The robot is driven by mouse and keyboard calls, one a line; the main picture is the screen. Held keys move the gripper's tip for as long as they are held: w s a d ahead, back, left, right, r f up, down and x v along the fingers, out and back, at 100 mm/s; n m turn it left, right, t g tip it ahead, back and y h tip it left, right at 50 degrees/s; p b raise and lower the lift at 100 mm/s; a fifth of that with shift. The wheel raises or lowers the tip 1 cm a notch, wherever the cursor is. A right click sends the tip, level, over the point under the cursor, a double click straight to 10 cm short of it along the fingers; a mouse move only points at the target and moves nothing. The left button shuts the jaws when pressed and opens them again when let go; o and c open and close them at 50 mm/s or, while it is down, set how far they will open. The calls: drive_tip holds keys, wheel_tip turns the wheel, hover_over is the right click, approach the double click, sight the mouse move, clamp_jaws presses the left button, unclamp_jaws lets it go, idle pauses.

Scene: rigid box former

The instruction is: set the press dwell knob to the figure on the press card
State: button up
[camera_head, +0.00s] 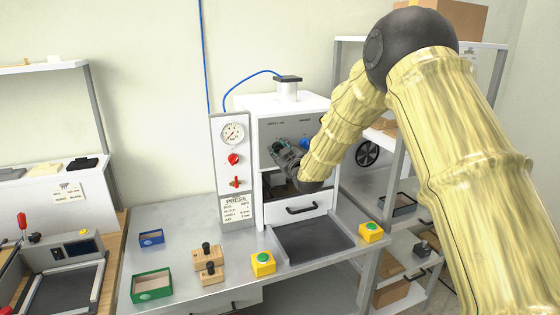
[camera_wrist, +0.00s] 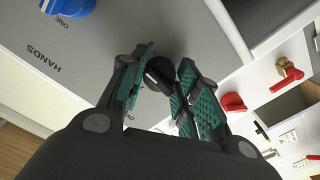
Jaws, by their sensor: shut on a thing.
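The press (camera_head: 290,103) is a white cabinet with a grey front panel at the middle back. A black knob, the dwell knob (camera_wrist: 160,73), sits on that panel; in the head view my gripper hides it. My gripper (camera_head: 287,155) is at the panel's left part, under a small label that seems to read DWELL. In the wrist view my gripper (camera_wrist: 163,66) has its green-padded fingers on either side of the knob, shut on it. The knob's setting cannot be read. The press card (camera_head: 236,209) is on the white column left of the press; its figures are too small to read surely.
A blue knob (camera_wrist: 70,5) marked HANDS is on the same panel, also seen at right in the head view (camera_head: 305,144). A gauge (camera_head: 232,133), red knob (camera_head: 234,159) and red lever (camera_head: 236,182) are on the column. Two yellow button boxes (camera_head: 263,264) stand in front.

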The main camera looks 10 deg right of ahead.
drive_tip(key=shift+n+b, duration=1)
drive_tip(key=shift+b, duration=0.05)
drive_tip(key=o, duration=1)
drive_tip(key=shift+d, duration=0.1)
drive_tip(key=shift+s, duration=0.1)
drive_tip(key=v, duration=1.1)
drive_tip(key=shift+s+d, duration=0.1)
drive_tip(key=shift+s, duration=0.25)
drive_tip(key=shift+f, duration=0.15)
